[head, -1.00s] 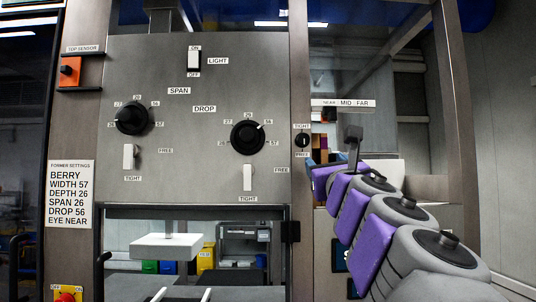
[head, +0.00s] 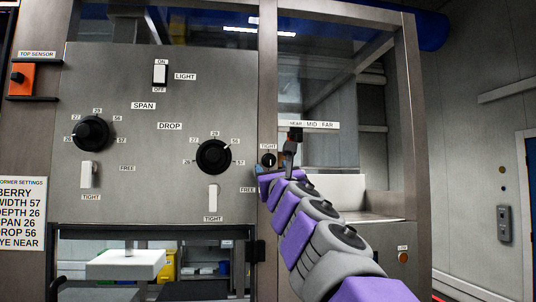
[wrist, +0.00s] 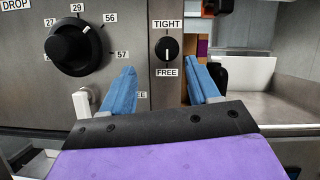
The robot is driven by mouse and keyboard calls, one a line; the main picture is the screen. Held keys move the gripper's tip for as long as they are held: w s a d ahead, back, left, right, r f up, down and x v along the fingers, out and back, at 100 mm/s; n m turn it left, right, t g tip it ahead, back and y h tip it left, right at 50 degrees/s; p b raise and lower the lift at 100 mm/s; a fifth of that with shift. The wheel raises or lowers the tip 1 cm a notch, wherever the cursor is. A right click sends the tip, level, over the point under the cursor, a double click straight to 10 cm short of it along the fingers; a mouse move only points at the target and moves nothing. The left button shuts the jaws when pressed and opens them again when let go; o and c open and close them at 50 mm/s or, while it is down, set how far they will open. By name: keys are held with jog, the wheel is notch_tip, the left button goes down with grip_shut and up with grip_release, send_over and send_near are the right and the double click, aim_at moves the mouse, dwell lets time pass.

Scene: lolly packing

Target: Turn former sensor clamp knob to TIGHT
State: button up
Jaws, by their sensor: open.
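The small black clamp knob (wrist: 167,48) is on a metal post between a TIGHT label above and a FREE label below. A white line on it looks upright, but which end is the pointer is hard to tell. In the head view the knob (head: 268,160) is small, under its TIGHT label. My gripper (wrist: 162,70) is open and empty, with blue fingers either side of the FREE label, short of the knob and lower in the wrist view. In the head view my gripper (head: 268,178) is just below the knob, partly hidden by my arm.
The DROP dial (head: 213,157) and its white lever (head: 213,197) are left of the post. The SPAN dial (head: 91,133) is farther left. A NEAR/MID/FAR slider (head: 295,133) sits right of the knob. An open recess lies right of the post.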

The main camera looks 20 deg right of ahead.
aim_at(270, 160)
jog(key=w+d+p, duration=0.1)
jog(key=w+d+r+p, duration=0.1)
jog(key=w, duration=0.1)
jog(key=w+d+r+p, duration=0.1)
jog(key=w+p, duration=0.1)
jog(key=shift+w+d, duration=0.1)
jog(key=shift+w, duration=0.15)
jog(key=shift+w+d+r, duration=0.15)
jog(key=shift+w+r, duration=0.05)
jog(key=shift+w, duration=0.05)
jog(key=shift+w+p, duration=0.15)
jog(key=shift+p, duration=0.2)
jog(key=shift+w+a+r, duration=0.1)
jog(key=shift+a, duration=0.65)
jog(key=shift+d, duration=0.4)
jog(key=c, duration=0.4)
jog(key=shift+a, duration=0.1)
jog(key=c, duration=0.6)
